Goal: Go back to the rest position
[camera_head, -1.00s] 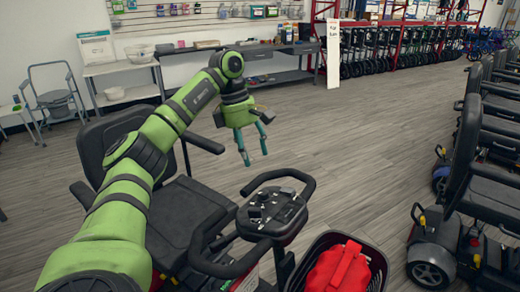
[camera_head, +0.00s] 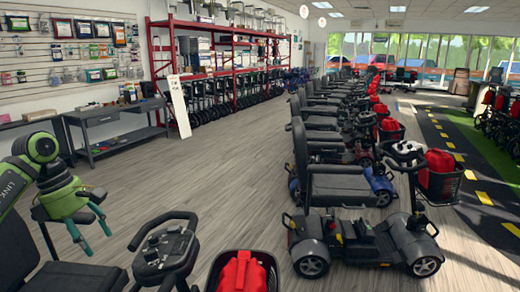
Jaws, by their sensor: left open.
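My left gripper (camera_head: 95,237), green with teal fingers, is at the lower left of the head view. Its two fingers are apart with nothing between them. It hangs above the floor and black seat (camera_head: 75,278) side of the nearest scooter, left of that scooter's handlebar (camera_head: 165,248). Only the end of my left arm shows at the left edge. My right gripper is not in view.
A basket with a red bag (camera_head: 242,272) is at the bottom centre. A row of parked scooters (camera_head: 335,185) runs back on the right. A grey workbench (camera_head: 110,118) and red racks (camera_head: 225,55) line the left wall. The wooden floor (camera_head: 220,170) between is open.

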